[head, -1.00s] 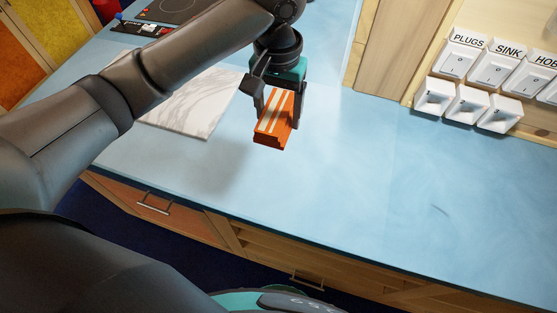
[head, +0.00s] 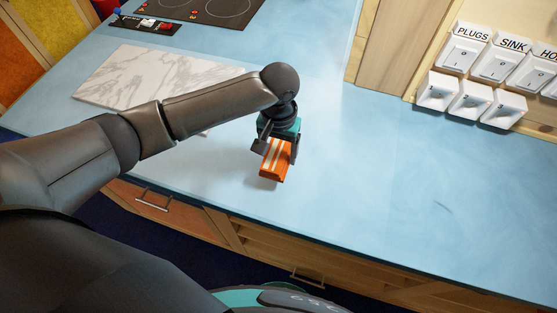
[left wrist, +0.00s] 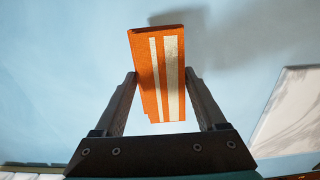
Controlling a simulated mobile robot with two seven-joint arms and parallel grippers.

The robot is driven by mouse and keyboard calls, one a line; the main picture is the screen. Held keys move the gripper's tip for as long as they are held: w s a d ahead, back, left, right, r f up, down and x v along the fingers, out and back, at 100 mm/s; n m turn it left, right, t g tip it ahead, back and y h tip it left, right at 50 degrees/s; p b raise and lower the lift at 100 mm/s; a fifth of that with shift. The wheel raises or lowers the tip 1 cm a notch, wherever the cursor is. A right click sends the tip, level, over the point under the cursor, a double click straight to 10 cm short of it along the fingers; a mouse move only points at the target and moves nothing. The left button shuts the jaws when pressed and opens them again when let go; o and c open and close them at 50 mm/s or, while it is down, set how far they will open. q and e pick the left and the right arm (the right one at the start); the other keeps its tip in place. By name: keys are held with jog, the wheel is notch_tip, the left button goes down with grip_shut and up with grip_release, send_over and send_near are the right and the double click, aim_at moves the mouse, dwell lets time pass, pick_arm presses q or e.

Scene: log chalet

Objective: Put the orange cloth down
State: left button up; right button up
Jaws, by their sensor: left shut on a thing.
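The orange cloth (head: 275,161) is a folded block with pale stripes. My left gripper (head: 277,150) is shut on it, one finger on each side, over the blue worktop (head: 350,190). In the left wrist view the cloth (left wrist: 158,75) sits between the two fingers of the gripper (left wrist: 163,95). A soft shadow lies on the worktop beside it; I cannot tell whether the cloth touches the surface. My right gripper is not in view.
A white marble board (head: 150,85) lies to the left, partly behind my arm. A black hob (head: 205,10) is at the back. White labelled switches (head: 470,55) stand at the right wall. The worktop right of the cloth is clear.

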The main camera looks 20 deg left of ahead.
aim_at(278, 162)
pick_arm(q)
jog(key=shift+f+b, duration=0.3)
jog(key=shift+f, duration=1.75)
jog(key=shift+f, duration=0.1)
jog(key=o, duration=1.3)
jog(key=shift+c, duration=0.2)
notch_tip(278, 162, up, 12)
jog(key=shift+r+p, duration=0.15)
jog(key=shift+p, duration=0.85)
